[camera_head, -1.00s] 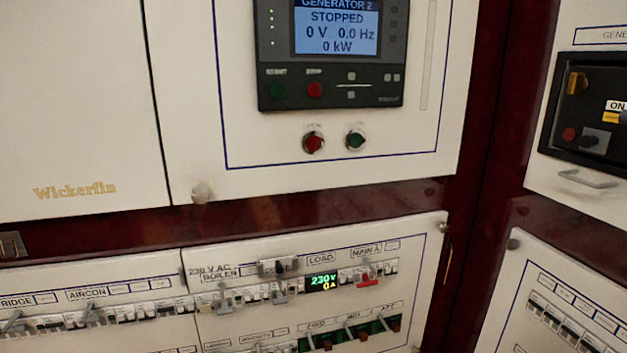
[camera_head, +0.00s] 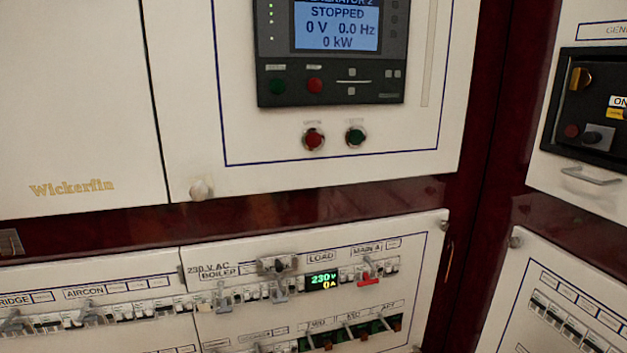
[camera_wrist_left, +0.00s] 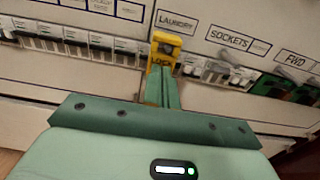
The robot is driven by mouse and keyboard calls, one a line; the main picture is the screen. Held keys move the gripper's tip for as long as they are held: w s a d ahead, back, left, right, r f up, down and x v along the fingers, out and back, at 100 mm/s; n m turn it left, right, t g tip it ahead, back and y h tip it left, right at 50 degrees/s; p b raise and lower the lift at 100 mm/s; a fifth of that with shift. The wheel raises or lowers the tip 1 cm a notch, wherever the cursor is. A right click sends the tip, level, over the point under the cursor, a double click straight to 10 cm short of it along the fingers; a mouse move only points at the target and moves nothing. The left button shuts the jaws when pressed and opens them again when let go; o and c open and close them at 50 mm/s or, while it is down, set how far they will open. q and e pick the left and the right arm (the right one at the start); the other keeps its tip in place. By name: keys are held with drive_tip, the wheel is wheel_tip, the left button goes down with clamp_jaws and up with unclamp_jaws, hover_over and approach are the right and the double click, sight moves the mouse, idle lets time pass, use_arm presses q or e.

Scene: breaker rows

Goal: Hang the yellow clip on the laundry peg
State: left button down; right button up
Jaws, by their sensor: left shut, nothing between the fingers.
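The yellow clip (camera_wrist_left: 164,44) is in the left wrist view, at the breaker row just below the LAUNDRY label (camera_wrist_left: 177,22). Its upper part stands out from the panel, and a yellow strip shows lower down beside my fingers. The laundry peg is hidden behind the clip and fingers, so I cannot tell how the clip sits on it. My left gripper (camera_wrist_left: 163,80) is shut and empty, with its green fingers reaching up to the clip's lower part. I cannot tell whether they touch it. The head view shows neither gripper nor the clip.
Grey breaker levers (camera_wrist_left: 222,66) and the SOCKETS label (camera_wrist_left: 238,40) are close to the right of the clip. More breakers (camera_wrist_left: 75,45) line the left. In the head view, a red tag (camera_head: 369,281) hangs below MAIN A, and a generator screen (camera_head: 337,25) reads STOPPED.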

use_arm(q)
drive_tip(key=shift+w+a, duration=0.15)
drive_tip(key=shift+w, duration=0.35)
use_arm(e)
drive_tip(key=shift+s+f, duration=0.1)
drive_tip(key=shift+f, duration=0.1)
use_arm(q)
drive_tip(key=p+v, duration=0.5)
drive_tip(key=v, duration=1.7)
use_arm(e)
drive_tip(key=s+f+m+g+y, duration=0.1)
drive_tip(key=s+f, duration=0.8)
drive_tip(key=s, duration=0.5)
drive_tip(key=shift+s+a+m+g+y, duration=0.2)
drive_tip(key=shift+a+m+g+y, duration=0.2)
use_arm(q)
drive_tip(key=shift+s+r, duration=0.1)
